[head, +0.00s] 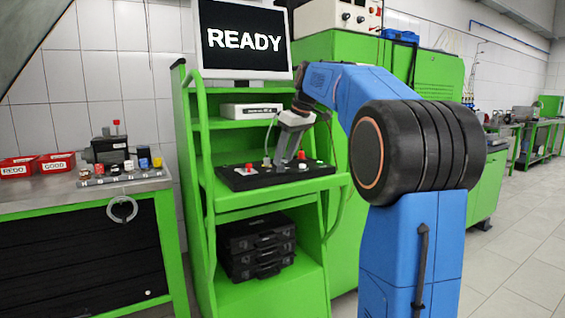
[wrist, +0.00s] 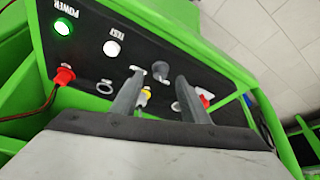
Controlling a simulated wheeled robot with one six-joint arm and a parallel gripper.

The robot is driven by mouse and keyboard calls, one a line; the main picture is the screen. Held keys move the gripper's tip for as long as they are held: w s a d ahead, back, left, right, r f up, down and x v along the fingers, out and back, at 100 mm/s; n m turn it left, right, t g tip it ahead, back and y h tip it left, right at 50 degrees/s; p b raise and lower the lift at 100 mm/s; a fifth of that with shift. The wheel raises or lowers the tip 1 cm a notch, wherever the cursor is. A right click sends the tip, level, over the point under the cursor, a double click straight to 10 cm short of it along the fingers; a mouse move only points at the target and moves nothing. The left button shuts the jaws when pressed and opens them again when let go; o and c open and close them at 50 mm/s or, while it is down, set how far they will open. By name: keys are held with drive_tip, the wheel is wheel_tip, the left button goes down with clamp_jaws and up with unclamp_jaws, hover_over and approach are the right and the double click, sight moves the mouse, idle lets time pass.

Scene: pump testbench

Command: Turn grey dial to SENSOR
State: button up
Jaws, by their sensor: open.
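The black control panel (head: 238,180) lies on the green cart, and it fills the wrist view (wrist: 85,50). A small grey knob, apparently the grey dial (wrist: 160,71), shows in the wrist view between the tips of my gripper (wrist: 160,76). The fingers are open, one on each side of it. I cannot tell whether they touch it. The dial's pointer and the SENSOR label cannot be read. In the head view my gripper (head: 284,158) points down over the panel and hides the dial.
The panel also carries a lit green POWER light (wrist: 62,26), a white TEST button (wrist: 111,48), a red plug (wrist: 64,76) with a wire, and a yellow part (wrist: 146,93) partly behind a finger. A screen (head: 243,40) reads READY. A workbench (head: 60,191) stands left.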

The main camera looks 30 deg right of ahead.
sight(281, 168)
drive_tip(key=shift+x, duration=1.4)
drive_tip(key=c, duration=1)
